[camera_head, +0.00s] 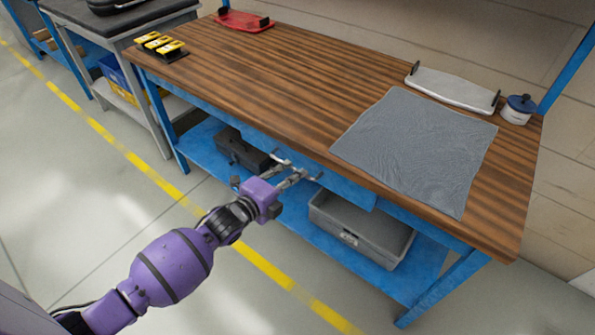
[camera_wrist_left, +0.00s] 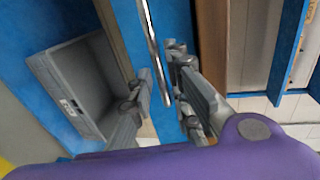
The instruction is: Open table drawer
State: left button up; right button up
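The table drawer has a blue front (camera_head: 345,186) under the wooden tabletop, and no open gap above it shows in the head view. Its thin metal bar handle (camera_wrist_left: 153,45) runs lengthwise in the left wrist view. My left gripper (camera_head: 291,172) is at the drawer front by the handle. In the left wrist view my left gripper (camera_wrist_left: 160,78) has its two grey fingers apart, one on each side of the bar. I cannot tell whether either finger touches it. My right gripper is in neither view.
A grey crate (camera_head: 342,236) and a dark toolbox (camera_head: 240,150) sit on the blue lower shelf (camera_head: 303,232). A grey cloth (camera_head: 415,148), white tray (camera_head: 452,90) and small pot (camera_head: 517,110) are on the tabletop (camera_head: 275,75). The floor in front is clear.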

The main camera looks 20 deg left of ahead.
aim_at(296, 171)
pick_arm(q)
jog(key=shift+x, duration=1.7)
jog(key=shift+c, duration=0.4)
jog(key=shift+a, duration=0.1)
grip_shut()
